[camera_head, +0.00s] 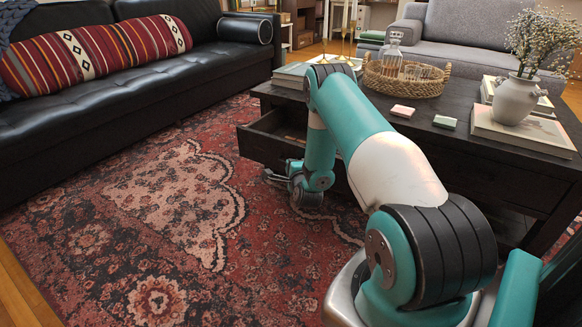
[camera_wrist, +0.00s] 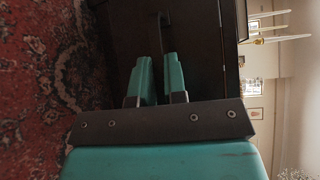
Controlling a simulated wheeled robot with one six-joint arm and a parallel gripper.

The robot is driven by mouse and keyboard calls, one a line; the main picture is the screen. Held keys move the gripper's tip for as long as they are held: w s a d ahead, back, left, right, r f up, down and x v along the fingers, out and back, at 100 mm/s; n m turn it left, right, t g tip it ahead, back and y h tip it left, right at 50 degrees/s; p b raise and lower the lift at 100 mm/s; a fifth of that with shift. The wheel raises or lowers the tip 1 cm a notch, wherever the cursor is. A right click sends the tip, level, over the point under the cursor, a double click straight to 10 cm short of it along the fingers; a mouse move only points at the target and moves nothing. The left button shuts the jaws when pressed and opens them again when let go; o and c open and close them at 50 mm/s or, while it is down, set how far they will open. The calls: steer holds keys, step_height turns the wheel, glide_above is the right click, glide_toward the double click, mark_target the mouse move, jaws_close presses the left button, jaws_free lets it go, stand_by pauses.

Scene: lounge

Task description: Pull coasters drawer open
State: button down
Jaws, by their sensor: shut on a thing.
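The dark wooden coffee table has a drawer (camera_head: 262,146) pulled part way out at its left end in the head view, and some of its inside shows. I cannot read a label on it. My gripper (camera_wrist: 160,68) is at the drawer front, with its two teal fingers on either side of a dark handle (camera_wrist: 161,20) in the wrist view. It is shut on this handle. In the head view my gripper (camera_head: 275,177) is low beside the drawer front, and my arm hides part of the table front.
A black leather sofa (camera_head: 130,90) stands at the left. The patterned rug (camera_head: 170,200) in front of the drawer is clear.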

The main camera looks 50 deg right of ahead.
steer(key=shift+w+a, duration=0.25)
steer(key=c, duration=1.2)
jaws_free()
steer(key=shift+w+a+f, duration=0.1)
steer(key=shift+o, duration=0.2)
steer(key=shift+d, duration=0.2)
steer(key=v, duration=1.7)
steer(key=shift+s, duration=0.3)
steer(key=shift+a, duration=0.1)
